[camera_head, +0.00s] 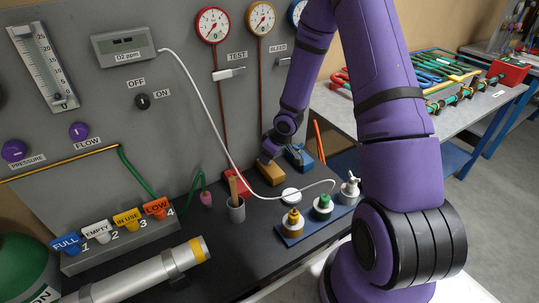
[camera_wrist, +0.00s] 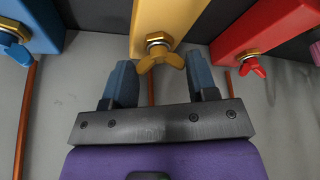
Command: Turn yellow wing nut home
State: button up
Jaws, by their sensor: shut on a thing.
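The yellow wing nut (camera_wrist: 172,60) shows in the wrist view, at the end of a yellow block (camera_wrist: 165,17) with a brass hex fitting behind it. My gripper (camera_wrist: 159,70) has its two blue-grey fingers on either side of the wings and is shut on the nut. In the head view my gripper (camera_head: 272,154) is at the yellow block (camera_head: 269,173) on the dark bench. The wing nut itself cannot be made out there.
A blue block with a blue wing nut (camera_wrist: 17,53) is at left in the wrist view. A red block with a red wing nut (camera_wrist: 252,66) is at right.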

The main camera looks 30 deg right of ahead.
jog(key=shift+a+m+h, duration=0.1)
jog(key=shift+m+h, duration=0.6)
jog(key=shift+m, duration=1.2)
jog(key=shift+t, duration=0.3)
jog(key=o, duration=0.9)
jog(key=shift+o, duration=0.2)
jog(key=shift+s+r, duration=0.1)
jog(key=shift+r, duration=0.05)
jog(key=v, duration=1)
jog(key=shift+r, duration=0.3)
